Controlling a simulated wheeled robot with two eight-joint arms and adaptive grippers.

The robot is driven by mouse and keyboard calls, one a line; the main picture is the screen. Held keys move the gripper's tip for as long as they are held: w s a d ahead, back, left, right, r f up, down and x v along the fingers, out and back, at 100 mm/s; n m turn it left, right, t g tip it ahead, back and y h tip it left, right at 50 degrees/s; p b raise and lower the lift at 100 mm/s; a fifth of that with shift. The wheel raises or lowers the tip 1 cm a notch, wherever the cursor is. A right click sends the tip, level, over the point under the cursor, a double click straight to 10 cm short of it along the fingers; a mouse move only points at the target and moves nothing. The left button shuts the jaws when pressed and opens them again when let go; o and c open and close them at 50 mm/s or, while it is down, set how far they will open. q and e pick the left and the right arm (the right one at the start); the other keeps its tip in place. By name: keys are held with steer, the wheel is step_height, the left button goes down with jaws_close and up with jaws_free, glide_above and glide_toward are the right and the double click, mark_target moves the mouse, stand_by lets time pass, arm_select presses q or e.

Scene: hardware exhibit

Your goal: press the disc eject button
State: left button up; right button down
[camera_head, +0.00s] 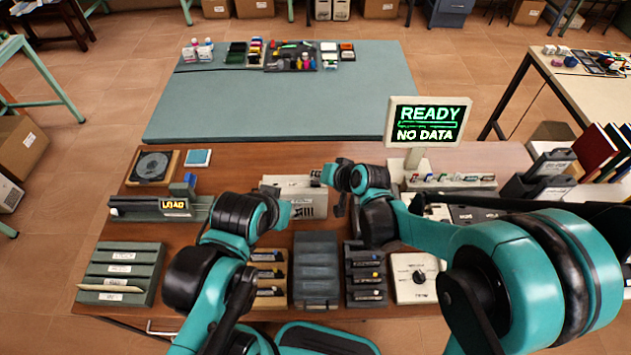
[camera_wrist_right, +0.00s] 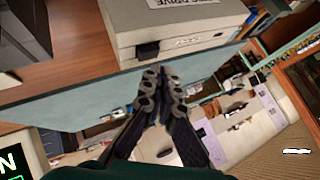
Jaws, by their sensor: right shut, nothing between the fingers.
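The disc drive is a beige box (camera_head: 292,184) behind my wrists at the middle of the brown table, partly hidden by them. In the right wrist view the drive (camera_wrist_right: 185,22) shows close up, with a small dark button or tab (camera_wrist_right: 147,50) on its front face beside a small label. My right gripper (camera_wrist_right: 163,72) is shut and empty. Its fingertips are just short of the drive's front, close to the dark button; I see a small gap. In the head view the right gripper (camera_head: 340,203) is dark and partly hidden. My left arm ends left of the drive; its fingers cannot be made out.
A screen (camera_head: 428,122) reading READY, NO DATA stands at right behind my right arm. A LOAD unit (camera_head: 150,208) and a disc in a tray (camera_head: 153,167) are at left.

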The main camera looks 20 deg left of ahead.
mark_target(318, 184)
steer(key=shift+f, duration=0.15)
steer(key=shift+f+b, duration=0.25)
steer(key=shift+b, duration=0.15)
steer(key=shift+f+b, duration=0.4)
stand_by(0.4)
steer(key=shift+r, duration=0.1)
steer(key=shift+r+p, duration=0.6)
steer(key=shift+r, duration=0.15)
steer(key=shift+r+p, duration=1.9)
steer(key=shift+r, duration=0.65)
steer(key=shift+f, duration=0.1)
